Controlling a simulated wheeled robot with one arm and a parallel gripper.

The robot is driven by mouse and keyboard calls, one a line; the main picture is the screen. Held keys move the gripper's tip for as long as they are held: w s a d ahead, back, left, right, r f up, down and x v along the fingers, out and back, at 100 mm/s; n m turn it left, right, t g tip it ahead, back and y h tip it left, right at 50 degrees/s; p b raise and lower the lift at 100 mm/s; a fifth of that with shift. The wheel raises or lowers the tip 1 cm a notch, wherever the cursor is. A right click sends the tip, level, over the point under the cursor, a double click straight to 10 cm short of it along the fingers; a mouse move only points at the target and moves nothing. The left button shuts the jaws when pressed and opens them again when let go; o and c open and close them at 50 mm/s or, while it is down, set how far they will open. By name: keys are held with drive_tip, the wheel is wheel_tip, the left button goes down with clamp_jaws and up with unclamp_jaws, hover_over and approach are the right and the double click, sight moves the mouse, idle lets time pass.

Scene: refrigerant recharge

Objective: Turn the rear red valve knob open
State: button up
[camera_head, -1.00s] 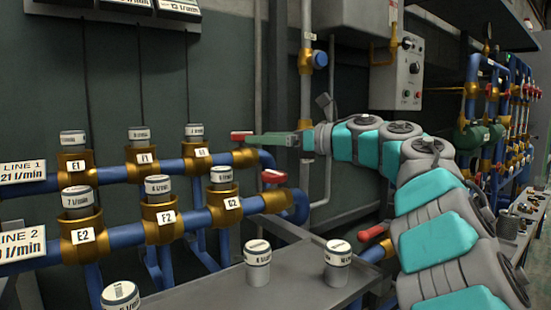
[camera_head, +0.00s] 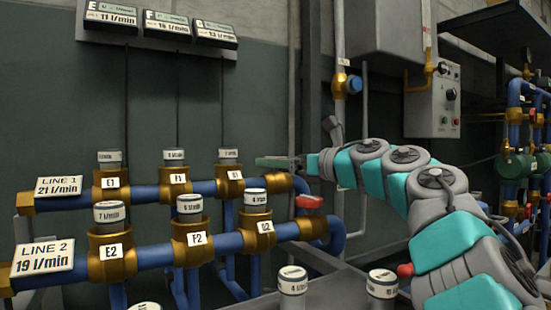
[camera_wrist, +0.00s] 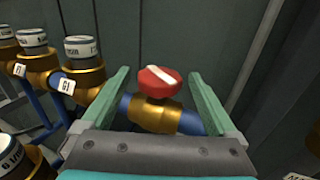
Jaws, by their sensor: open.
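The rear red valve knob (camera_wrist: 159,84) is round with a white bar across its top and sits on a brass valve body (camera_wrist: 155,115) on the blue rear pipe. In the wrist view it is between the two green fingers of my gripper (camera_wrist: 158,76), which is open with a gap on both sides. In the head view my gripper (camera_head: 272,162) is at the right end of the rear pipe and hides this knob. The front red knob (camera_head: 309,202) sits at the right end of the lower front pipe.
Labelled flow cylinders stand in brass fittings on both pipes, including G1 (camera_wrist: 84,58) to the left of the knob. Loose cylinders (camera_head: 292,281) stand on a grey shelf below. A dark wall is behind the pipes.

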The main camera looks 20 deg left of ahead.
drive_tip(key=shift+w+a, duration=0.25)
drive_tip(key=shift+a, duration=0.35)
drive_tip(key=shift+p, duration=0.3)
drive_tip(key=c, duration=1.4)
